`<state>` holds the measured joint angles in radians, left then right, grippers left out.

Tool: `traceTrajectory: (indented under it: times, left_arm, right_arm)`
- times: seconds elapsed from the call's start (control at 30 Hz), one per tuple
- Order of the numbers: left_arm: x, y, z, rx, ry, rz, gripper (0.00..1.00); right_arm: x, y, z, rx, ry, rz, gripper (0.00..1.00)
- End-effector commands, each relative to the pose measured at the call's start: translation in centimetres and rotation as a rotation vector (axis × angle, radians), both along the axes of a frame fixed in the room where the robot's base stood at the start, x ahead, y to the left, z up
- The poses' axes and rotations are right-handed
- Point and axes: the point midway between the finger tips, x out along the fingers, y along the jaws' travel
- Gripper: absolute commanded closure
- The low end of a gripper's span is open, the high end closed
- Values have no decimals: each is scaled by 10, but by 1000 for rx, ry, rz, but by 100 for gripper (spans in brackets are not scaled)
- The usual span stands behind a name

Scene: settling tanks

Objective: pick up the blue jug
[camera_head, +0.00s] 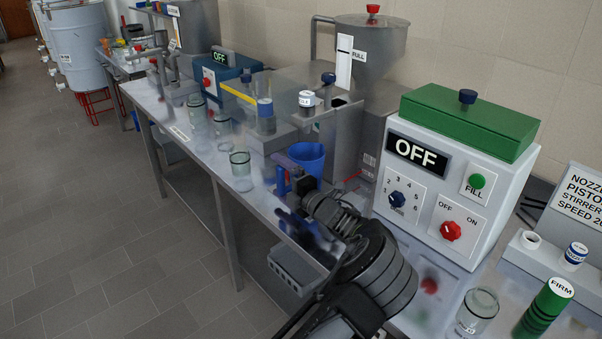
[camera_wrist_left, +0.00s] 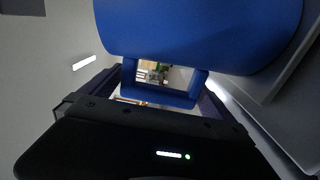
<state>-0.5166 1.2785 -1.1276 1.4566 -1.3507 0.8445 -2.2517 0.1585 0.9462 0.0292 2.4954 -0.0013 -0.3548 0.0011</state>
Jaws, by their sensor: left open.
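The blue jug (camera_head: 306,156) stands upright on the steel bench, in front of the filling machine with the hopper. Its handle sticks out toward the front left. My left gripper (camera_head: 288,184) is at the jug's handle side, low and close to it. In the left wrist view the jug's body (camera_wrist_left: 200,32) fills the top, and its handle loop (camera_wrist_left: 160,99) shows between the two dark fingers. The left gripper is open, with a finger on either side of the handle. Whether a finger touches the handle cannot be told. My right gripper is not in view.
A glass jar (camera_head: 240,170) stands left of the jug near the bench's front edge. The white machine with a green lid (camera_head: 468,121) and an OFF display stands to the right. A clear jar (camera_head: 477,312) and a green FIRM cylinder (camera_head: 546,307) are at front right.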

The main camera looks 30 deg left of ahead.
Motion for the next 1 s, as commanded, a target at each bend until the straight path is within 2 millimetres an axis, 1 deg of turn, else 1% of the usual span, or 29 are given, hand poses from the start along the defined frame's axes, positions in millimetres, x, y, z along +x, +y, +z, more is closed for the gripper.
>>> traceTrajectory:
  times: [0.03, 0.13, 0.7, 0.77, 1.0]
  left_arm:
    - [2, 6, 0, 1, 1, 0, 0]
    - [3, 11, 0, 1, 1, 0, 0]
    - [4, 11, -1, 0, 1, -1, 0]
    - [4, 11, -1, 0, 1, -1, 4]
    - [4, 11, -1, 0, 0, -1, 24]
  right_arm:
    - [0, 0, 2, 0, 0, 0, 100]
    - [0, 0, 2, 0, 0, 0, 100]
    - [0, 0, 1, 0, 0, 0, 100]
    - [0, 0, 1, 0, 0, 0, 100]
    - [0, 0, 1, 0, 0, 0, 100]
